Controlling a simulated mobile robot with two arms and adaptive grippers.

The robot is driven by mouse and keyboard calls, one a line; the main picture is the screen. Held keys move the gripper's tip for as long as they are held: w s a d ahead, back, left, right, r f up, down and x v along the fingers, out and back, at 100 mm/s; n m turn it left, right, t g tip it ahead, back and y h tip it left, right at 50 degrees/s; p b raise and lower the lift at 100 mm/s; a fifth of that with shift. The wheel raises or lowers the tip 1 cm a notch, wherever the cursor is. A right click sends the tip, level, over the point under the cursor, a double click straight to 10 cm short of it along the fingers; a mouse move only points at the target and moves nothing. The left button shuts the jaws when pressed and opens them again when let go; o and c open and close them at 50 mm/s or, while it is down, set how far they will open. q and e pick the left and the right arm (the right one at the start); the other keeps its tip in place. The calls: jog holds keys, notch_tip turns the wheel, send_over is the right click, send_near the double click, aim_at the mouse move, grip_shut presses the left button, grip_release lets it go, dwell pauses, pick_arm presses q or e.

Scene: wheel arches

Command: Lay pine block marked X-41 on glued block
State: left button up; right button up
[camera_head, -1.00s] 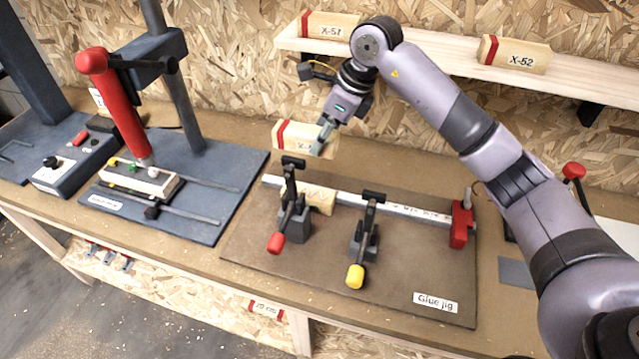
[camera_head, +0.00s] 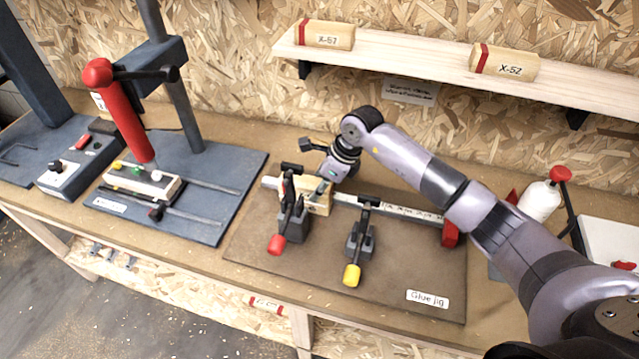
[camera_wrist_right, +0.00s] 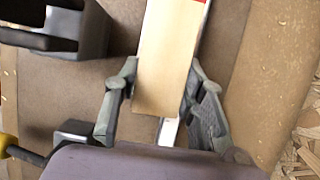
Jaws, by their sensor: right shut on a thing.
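My right gripper (camera_head: 321,192) is down at the glue jig. In the right wrist view its two fingers (camera_wrist_right: 163,100) are shut on the sides of a pale pine block (camera_wrist_right: 168,62) with a red band at its far end. In the head view the pine block (camera_head: 318,205) shows only partly, behind the red-handled clamp. The glued block is hidden or cannot be told apart from the held block, and I cannot see whether they touch. The block's marking is not readable now. My left gripper is not in view.
The glue jig board (camera_head: 390,275) carries a red-handled clamp (camera_head: 290,215), a yellow-handled clamp (camera_head: 359,245) and a metal rail (camera_head: 385,208). Blocks X-51 (camera_head: 330,38) and X-52 (camera_head: 508,65) lie on the shelf (camera_head: 420,58). A red-levered press (camera_head: 122,110) stands left. A white bottle (camera_head: 540,202) stands right.

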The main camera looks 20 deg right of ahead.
jog(key=o, duration=1.2)
jog(key=shift+f, duration=0.1)
jog(key=shift+r, duration=0.3)
jog(key=shift+b+v, duration=1.6)
jog(key=shift+v, duration=4.35)
jog(key=shift+s+d+f, duration=0.1)
jog(key=shift+f, duration=0.05)
